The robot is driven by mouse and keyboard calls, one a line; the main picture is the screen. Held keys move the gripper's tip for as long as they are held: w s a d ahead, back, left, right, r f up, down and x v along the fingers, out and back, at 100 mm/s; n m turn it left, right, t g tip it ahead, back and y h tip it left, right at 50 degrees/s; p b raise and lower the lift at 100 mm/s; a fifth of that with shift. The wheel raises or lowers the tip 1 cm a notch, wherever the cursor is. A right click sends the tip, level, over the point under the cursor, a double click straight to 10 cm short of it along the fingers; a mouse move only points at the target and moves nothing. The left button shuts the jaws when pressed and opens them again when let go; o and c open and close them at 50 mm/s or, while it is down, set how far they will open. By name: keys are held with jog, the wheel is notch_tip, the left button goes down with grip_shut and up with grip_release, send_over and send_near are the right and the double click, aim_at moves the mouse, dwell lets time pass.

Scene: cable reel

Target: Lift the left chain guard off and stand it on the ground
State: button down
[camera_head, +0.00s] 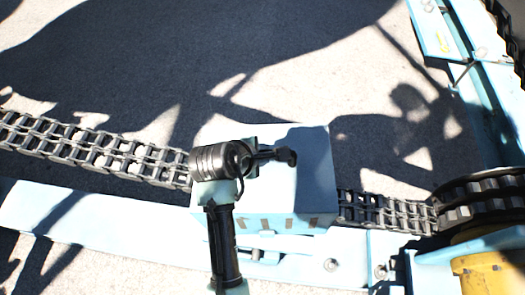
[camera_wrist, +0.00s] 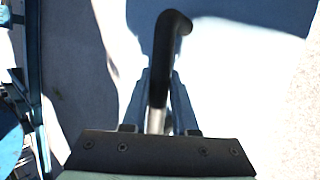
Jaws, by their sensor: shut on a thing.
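The chain guard (camera_head: 308,190) is a pale blue box in the middle of the head view, covering a stretch of chain. It fills much of the wrist view (camera_wrist: 225,75) as a bright, partly shadowed surface. A black bent handle (camera_head: 288,156) is on its top; it also shows in the wrist view (camera_wrist: 168,45). My gripper (camera_head: 264,155) is over the guard's top and shut on this handle. In the wrist view my gripper's fingers (camera_wrist: 160,85) lie on both sides of the handle. I cannot tell whether the guard is raised from its seat.
The grey roller chain (camera_head: 95,148) runs out left of the guard and right of it to a dark sprocket (camera_head: 485,203) above a yellow part (camera_head: 490,265). A pale blue beam (camera_head: 105,222) runs along the near side. Open, shadowed ground (camera_head: 160,60) lies beyond the chain.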

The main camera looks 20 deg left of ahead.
notch_tip(320, 180, up, 12)
jog(key=p, duration=1.3)
jog(key=shift+r, duration=0.25)
jog(key=shift+w, duration=0.1)
